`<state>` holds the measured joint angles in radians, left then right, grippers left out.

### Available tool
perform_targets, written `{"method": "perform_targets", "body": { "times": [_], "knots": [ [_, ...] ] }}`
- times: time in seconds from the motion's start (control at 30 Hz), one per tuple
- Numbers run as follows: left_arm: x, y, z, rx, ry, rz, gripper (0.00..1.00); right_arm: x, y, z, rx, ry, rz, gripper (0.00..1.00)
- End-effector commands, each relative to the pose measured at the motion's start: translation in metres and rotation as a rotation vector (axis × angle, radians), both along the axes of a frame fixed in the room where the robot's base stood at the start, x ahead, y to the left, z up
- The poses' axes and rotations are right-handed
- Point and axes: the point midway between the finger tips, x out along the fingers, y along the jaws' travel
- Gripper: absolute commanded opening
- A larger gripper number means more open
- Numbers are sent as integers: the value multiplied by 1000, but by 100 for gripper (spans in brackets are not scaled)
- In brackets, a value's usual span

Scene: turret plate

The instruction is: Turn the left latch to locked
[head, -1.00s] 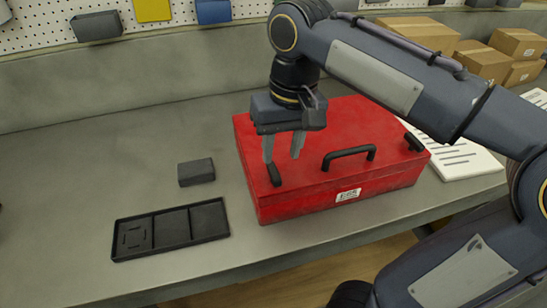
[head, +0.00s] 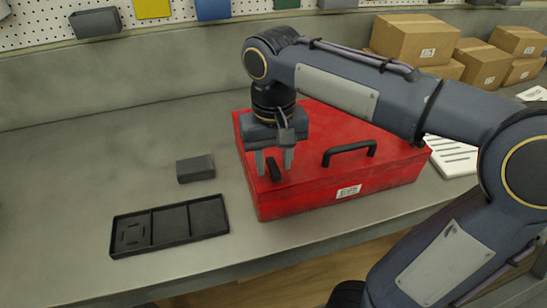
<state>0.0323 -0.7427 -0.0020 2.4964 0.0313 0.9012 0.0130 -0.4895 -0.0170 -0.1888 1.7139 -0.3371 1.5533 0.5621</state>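The red case (head: 305,203) lies shut on the bench. Its left latch (head: 274,170) is a short black bar on the lid near the left front corner, pointing roughly front to back. My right gripper (head: 274,164) is over the left latch, with its two grey fingers apart, one on each side of the bar in this view. I see a gap between the fingers and the bar; whether the fingertips touch the lid I cannot tell. The black carry handle (head: 349,152) is right of the gripper. The right latch is hidden behind my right arm. My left gripper is out of view.
A black divided tray (head: 171,227) and a small dark block (head: 195,169) lie left of the case. Printed sheets (head: 452,157) lie at its right. Cardboard boxes (head: 412,40) stand at the back right. The bench's left side is clear.

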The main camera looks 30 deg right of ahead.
Motion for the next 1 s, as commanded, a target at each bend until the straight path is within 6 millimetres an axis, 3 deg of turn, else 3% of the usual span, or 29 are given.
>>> {"method": "perform_targets", "body": {
  "times": [0.07,0.37,0.77,1.0],
  "knots": [
    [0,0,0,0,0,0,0,0,0,0,0,0,0,37],
    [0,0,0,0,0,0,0,0,0,0,1,0,0,0],
    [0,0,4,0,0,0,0,0,0,2,0,0,57,0],
    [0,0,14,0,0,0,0,0,-1,3,-1,1,216,0]
  ]
}}
